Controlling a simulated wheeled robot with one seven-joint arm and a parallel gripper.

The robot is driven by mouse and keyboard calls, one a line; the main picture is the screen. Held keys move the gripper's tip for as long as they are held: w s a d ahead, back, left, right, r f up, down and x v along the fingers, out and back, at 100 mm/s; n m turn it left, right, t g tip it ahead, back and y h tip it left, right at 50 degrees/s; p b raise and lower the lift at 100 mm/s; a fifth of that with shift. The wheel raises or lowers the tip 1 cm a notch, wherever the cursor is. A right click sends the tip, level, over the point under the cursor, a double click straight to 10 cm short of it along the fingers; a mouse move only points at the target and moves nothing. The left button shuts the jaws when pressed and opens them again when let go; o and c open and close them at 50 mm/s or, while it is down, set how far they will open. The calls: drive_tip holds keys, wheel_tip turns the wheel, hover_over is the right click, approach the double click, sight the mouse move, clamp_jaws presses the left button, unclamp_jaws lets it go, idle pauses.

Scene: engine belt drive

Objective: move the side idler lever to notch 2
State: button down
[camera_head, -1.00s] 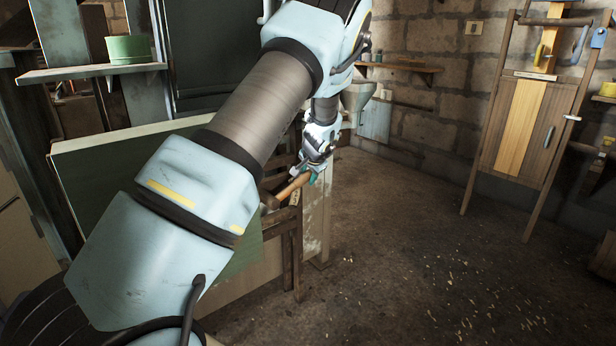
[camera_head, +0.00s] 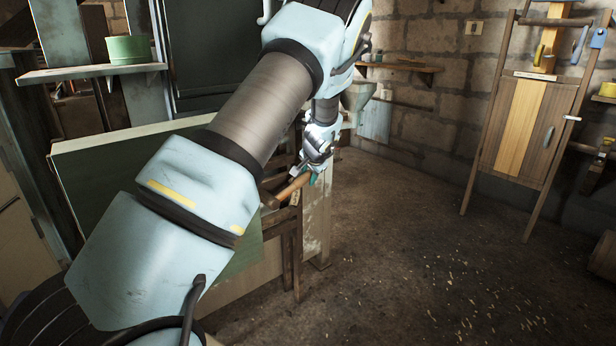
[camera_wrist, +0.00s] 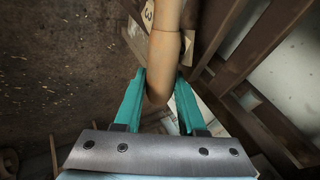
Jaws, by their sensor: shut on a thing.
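The side idler lever (camera_head: 291,187) is a light wooden handle at the side of the machine. In the wrist view the lever (camera_wrist: 165,48) runs down from the top edge, and its rounded end lies between the teal fingers. My gripper (camera_head: 314,175) is shut on it; the wrist view also shows my gripper (camera_wrist: 159,92). A pale tag (camera_wrist: 147,14) with a mark like a 3 shows beside the lever. The other notch marks are hidden or too small to read.
A dark wooden frame (camera_head: 292,245) stands just below the lever. Brown slats (camera_wrist: 262,45) lie close on the right in the wrist view. The floor (camera_head: 400,240) to the right is open. A wooden cabinet (camera_head: 527,125) stands at the far right.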

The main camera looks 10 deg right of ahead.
drive_tip(key=shift+d+f+p, duration=0.1)
drive_tip(key=shift+f+p, duration=0.1)
drive_tip(key=shift+p, duration=0.1)
wheel_tip(320, 180, down, 6)
drive_tip(key=m+g+y+p, duration=0.1)
drive_tip(key=g+y, duration=0.1)
drive_tip(key=y, duration=0.2)
drive_tip(key=shift+w+d+f+m, duration=0.15)
drive_tip(key=shift+d+f+m, duration=0.1)
drive_tip(key=shift+m, duration=0.15)
drive_tip(key=c, duration=0.5)
unclamp_jaws()
